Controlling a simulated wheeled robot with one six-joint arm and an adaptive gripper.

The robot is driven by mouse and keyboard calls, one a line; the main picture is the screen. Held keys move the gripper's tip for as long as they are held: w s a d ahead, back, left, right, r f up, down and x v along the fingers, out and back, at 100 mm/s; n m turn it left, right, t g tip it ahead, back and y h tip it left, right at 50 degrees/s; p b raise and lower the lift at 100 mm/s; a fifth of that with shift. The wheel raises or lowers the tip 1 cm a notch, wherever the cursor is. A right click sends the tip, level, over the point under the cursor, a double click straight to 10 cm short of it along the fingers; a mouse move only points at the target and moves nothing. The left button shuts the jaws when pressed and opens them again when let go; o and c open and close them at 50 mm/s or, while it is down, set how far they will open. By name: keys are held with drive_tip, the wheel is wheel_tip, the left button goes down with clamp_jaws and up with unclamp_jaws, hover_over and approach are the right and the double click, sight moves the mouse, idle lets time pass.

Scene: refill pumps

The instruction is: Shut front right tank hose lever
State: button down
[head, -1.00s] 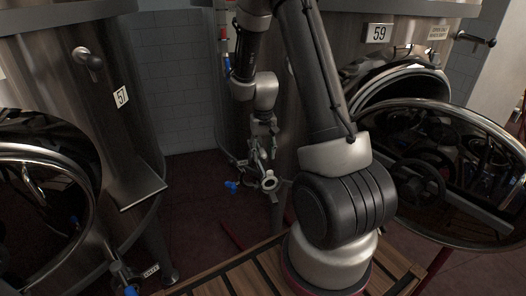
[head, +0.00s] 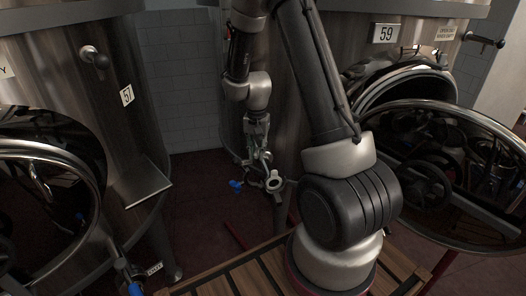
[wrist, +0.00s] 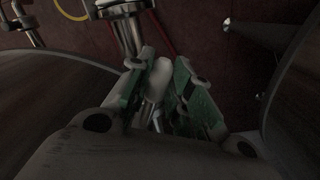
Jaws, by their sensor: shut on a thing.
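My gripper (head: 257,155) is low beside the front of the tank marked 59 (head: 318,128), right at its metal hose valve (head: 272,182). In the wrist view its green-padded fingers (wrist: 160,90) are closed around a pale, rounded lever (wrist: 158,78). The lever's lower part is hidden between the fingers. A metal pipe fitting (wrist: 128,32) lies just beyond the fingertips. In the head view a blue handle (head: 235,185) sticks out left of the valve, apart from my fingers. The wrist view is dark, and no blue shows there.
The tank marked 57 (head: 105,120) stands at left with a shelf plate (head: 146,182) and another blue-handled valve (head: 135,289). A large open round hatch (head: 455,230) fills the right. Dark red floor lies between the tanks. A yellow hose (wrist: 72,13) shows in the wrist view.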

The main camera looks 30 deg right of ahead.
sight(256, 151)
drive_tip(key=shift+w+a, duration=0.1)
drive_tip(key=c, duration=1.3)
unclamp_jaws()
wheel_tip(256, 151, up, 12)
